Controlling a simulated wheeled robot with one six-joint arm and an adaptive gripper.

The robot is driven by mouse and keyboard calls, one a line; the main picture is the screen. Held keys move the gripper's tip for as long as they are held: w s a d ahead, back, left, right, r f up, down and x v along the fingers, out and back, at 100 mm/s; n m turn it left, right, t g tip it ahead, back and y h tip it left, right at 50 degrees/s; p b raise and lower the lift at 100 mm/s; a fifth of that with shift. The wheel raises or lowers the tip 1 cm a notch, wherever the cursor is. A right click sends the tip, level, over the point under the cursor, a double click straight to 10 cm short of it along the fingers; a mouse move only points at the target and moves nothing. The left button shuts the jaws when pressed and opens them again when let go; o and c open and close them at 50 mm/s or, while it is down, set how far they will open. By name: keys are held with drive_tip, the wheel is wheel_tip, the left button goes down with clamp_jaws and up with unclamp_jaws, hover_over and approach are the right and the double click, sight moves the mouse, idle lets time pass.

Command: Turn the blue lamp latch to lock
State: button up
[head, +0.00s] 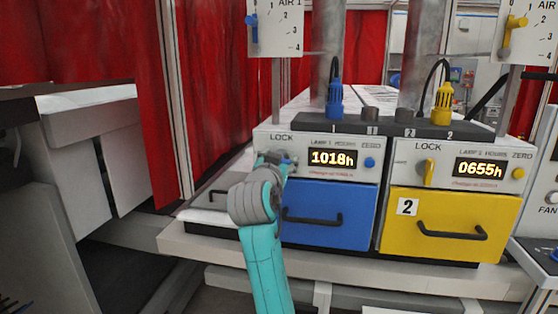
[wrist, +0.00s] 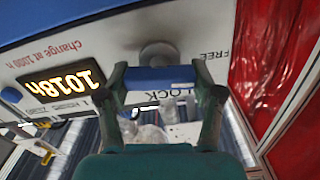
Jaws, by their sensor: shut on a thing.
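The blue lamp latch (wrist: 160,77) sits on the white front panel of lamp 1. In the wrist view, which is upside down, its blue bar lies level between my fingers, in front of a round grey pivot (wrist: 158,52). My gripper (wrist: 161,71) is shut on this bar. In the head view my gripper (head: 268,160) is at the panel just below the word LOCK and hides most of the latch. The LOCK label (wrist: 168,150) and the FREE label (wrist: 215,55) show beside the latch in the wrist view.
The lamp 1 display (head: 332,158) reads 1018h, with a blue zero button (head: 370,163) beside it. A blue drawer (head: 345,205) lies below. To the right are the yellow latch (head: 429,173) and yellow drawer (head: 420,215). Red curtains (head: 85,40) hang at the left.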

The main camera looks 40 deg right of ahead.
drive_tip(key=m, duration=0.4)
drive_tip(key=shift+s+m, duration=0.1)
drive_tip(key=shift+m, duration=0.2)
drive_tip(key=m, duration=0.3)
drive_tip(key=shift+d+f+m, duration=0.1)
drive_tip(key=shift+f+m, duration=0.05)
drive_tip(key=shift+m, duration=0.25)
drive_tip(key=m, duration=0.4)
drive_tip(key=shift+f, duration=0.1)
drive_tip(key=shift+s+m, duration=0.1)
drive_tip(key=shift+m, duration=1.6)
drive_tip(key=shift+f, duration=0.1)
drive_tip(key=o, duration=1.2)
drive_tip(key=shift+c, duration=0.2)
drive_tip(key=v, duration=1.2)
